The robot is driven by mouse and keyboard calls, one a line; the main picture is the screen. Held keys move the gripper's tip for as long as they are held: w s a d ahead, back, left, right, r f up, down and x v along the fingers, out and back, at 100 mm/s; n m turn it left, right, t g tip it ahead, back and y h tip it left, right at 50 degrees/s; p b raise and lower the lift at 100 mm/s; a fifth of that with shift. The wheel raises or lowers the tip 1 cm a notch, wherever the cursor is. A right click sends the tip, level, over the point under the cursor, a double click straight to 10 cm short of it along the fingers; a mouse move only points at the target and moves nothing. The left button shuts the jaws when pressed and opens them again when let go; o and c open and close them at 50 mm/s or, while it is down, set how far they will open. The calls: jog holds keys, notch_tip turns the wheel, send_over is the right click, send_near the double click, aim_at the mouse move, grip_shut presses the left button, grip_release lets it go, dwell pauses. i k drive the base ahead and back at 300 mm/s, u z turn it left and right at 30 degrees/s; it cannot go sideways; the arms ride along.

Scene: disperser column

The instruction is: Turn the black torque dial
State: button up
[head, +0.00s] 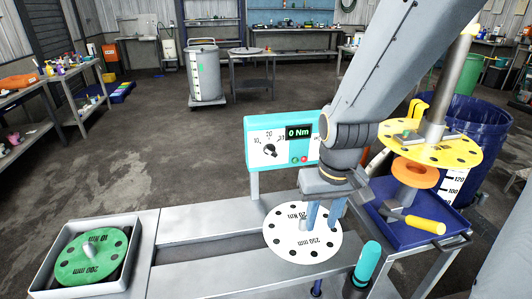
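The black torque dial (269,150) is a small knob on the white face of a teal control panel (284,139). Its pointer slants, and printed scale numbers surround it. My gripper (322,223) points down over the white 250 mm disc (287,240), right of and below the panel, apart from the dial. Its two fingers stand apart with nothing visible between them. Whether the fingertips touch the disc cannot be told. My arm covers part of the panel's right side.
A green 200 mm disc (91,257) lies in a grey tray at left. A teal-handled tool (366,265) stands at the bench front. At right are a yellow disc (430,145) on a shaft, a blue tray (385,207) with a yellow-handled tool, and a blue drum (470,125).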

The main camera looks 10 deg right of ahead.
aim_at(270, 149)
jog(key=k, duration=0.35)
jog(key=z, duration=1.85)
jog(key=k, duration=1)
jog(key=u, duration=1.95)
jog(key=i, duration=0.5)
